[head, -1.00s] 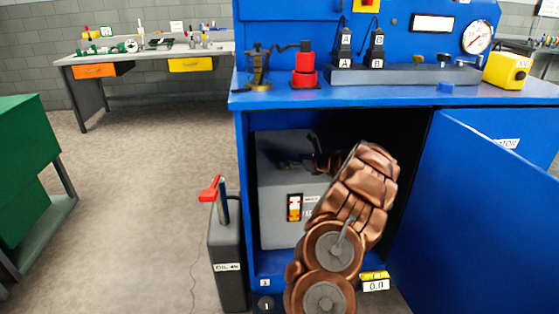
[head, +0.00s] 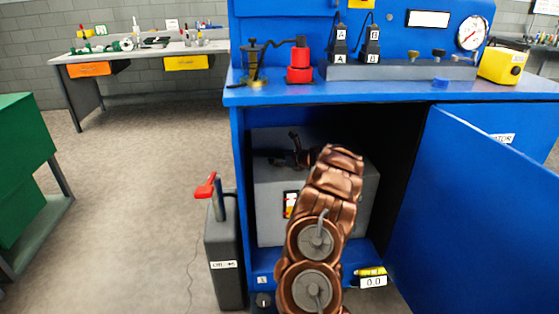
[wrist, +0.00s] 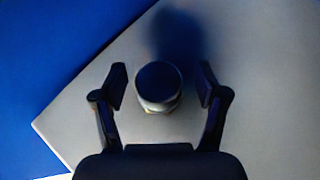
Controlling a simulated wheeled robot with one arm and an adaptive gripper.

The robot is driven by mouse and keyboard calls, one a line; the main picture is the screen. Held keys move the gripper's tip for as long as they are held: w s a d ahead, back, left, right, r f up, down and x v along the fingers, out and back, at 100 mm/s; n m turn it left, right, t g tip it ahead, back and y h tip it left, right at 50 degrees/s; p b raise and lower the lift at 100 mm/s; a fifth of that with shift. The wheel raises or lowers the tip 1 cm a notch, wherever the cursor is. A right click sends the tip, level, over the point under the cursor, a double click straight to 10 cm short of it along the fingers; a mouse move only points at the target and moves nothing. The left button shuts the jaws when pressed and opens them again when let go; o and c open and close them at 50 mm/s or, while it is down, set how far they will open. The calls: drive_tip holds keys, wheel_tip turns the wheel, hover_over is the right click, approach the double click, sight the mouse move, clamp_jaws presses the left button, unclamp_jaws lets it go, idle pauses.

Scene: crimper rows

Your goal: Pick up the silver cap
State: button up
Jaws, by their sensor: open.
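In the wrist view a round cap (wrist: 158,84) with a dark top and a shiny silvery side stands on a pale grey surface. My gripper (wrist: 162,84) is open, with one finger on each side of the cap. Gaps show between the cap and both fingers, so neither appears to touch it. In the head view my copper-coloured arm reaches into the blue cabinet, over a grey box (head: 268,205). I cannot make out the cap there; my arm and the dark gripper parts cover much of the box top.
The blue cabinet's door (head: 470,210) stands open at the right. Its frame and worktop (head: 380,93) bound the opening closely. A grey can (head: 222,255) with a red handle stands at the left. A green cabinet (head: 25,170) is farther left, with bare floor between.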

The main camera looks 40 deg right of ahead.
drive_tip(key=c, duration=0.8)
drive_tip(key=shift+r, duration=0.1)
